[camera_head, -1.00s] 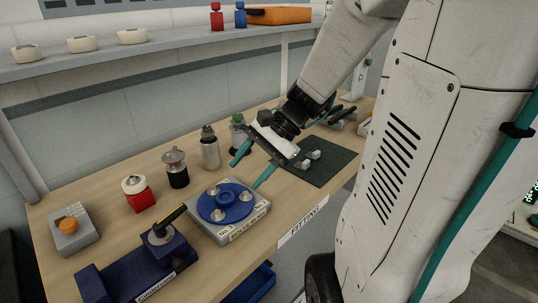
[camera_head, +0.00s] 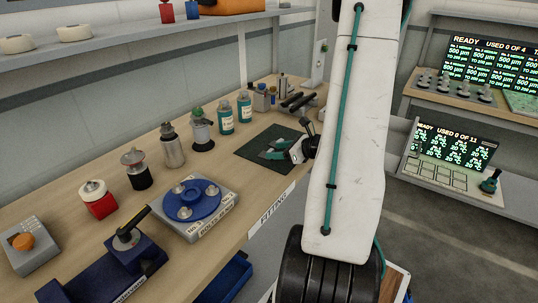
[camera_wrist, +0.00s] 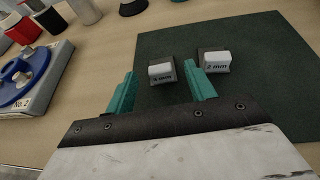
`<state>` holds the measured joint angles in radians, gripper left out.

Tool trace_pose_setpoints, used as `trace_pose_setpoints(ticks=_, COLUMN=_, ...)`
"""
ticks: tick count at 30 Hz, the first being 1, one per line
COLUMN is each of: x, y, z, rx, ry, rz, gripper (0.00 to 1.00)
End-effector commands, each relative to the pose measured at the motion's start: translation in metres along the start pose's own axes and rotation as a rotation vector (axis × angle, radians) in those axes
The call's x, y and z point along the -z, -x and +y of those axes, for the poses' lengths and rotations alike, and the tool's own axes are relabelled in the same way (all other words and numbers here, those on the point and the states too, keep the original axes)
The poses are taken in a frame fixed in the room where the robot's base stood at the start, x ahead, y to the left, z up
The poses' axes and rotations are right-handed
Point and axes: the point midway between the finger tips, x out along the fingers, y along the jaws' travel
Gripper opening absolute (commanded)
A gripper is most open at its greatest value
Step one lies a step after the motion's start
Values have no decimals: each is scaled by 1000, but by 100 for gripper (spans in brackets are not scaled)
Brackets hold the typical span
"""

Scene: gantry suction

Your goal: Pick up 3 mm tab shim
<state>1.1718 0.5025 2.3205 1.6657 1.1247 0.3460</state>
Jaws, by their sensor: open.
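My gripper (camera_head: 279,149) is open over the dark green mat (camera_head: 258,140) on the bench. In the wrist view its two teal fingers (camera_wrist: 159,74) point at two small tab shims with white labelled fronts. The left shim (camera_wrist: 162,72) lies in line with the gap between the fingers; its label is small and seems to read 3 mm. The right shim (camera_wrist: 216,63) is labelled 2 mm and lies just beyond the right finger, close to it. I cannot tell whether the fingers touch either shim. In the head view the gripper hides the shims.
A grey fixture with a blue disc (camera_head: 191,199) stands front left of the mat. A row of bottles and pots, including a metal bottle (camera_head: 172,147), stands along the back. The mat around the shims is clear. A label panel (camera_head: 452,149) stands right.

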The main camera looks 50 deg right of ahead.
Motion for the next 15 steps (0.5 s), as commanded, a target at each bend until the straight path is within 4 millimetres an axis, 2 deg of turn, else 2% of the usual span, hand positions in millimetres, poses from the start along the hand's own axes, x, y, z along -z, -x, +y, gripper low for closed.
trace_pose_setpoints(ticks=3, x=0, y=-20, z=1, rx=-5, ry=2, rz=0, gripper=55)
trace_pose_setpoints(ticks=6, x=0, y=-33, z=0, rx=-4, ry=2, rz=0, gripper=55)
trace_pose_setpoints(ticks=15, x=0, y=-40, z=0, rx=-2, ry=2, rz=0, gripper=55)
